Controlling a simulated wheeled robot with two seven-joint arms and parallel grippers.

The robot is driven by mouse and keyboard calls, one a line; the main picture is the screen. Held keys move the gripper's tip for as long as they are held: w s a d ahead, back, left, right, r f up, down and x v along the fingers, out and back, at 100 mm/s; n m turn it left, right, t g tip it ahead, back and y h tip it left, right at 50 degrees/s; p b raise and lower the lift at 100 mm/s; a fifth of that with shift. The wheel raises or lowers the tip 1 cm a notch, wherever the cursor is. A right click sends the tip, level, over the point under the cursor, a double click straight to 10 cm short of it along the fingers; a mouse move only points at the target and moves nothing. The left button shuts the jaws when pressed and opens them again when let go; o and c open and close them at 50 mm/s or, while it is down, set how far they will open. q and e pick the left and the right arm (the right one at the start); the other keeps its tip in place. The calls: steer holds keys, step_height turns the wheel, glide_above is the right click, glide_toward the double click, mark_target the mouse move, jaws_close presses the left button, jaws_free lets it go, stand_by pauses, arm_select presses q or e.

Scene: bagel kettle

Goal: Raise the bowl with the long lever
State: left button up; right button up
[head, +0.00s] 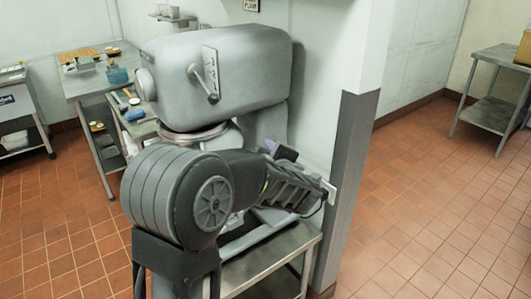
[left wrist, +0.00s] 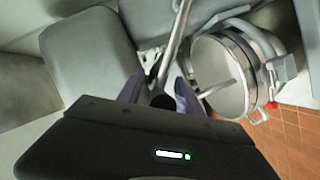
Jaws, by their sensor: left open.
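The big grey mixer (head: 215,75) stands against the wall, with a short handle (head: 206,80) on its head. My left arm hides most of its lower part in the head view. The metal bowl (left wrist: 222,70) with its rim shows at the right of the left wrist view. The long lever (left wrist: 177,45) is a metal rod with a dark end. My left gripper (left wrist: 160,95) is open, with its purple-grey fingers on either side of the lever's dark end; contact cannot be told. In the head view this gripper (head: 280,152) is at the mixer's right side, partly hidden.
A wall corner post (head: 352,180) stands just right of my left gripper. A low metal stand (head: 262,265) is below the arm. A worktable (head: 92,85) with several items is at the back left. The tiled floor at right is open, with a metal table (head: 490,115) beyond.

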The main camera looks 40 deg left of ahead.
arm_select(q)
jaws_close()
stand_by(0.4)
stand_by(1.0)
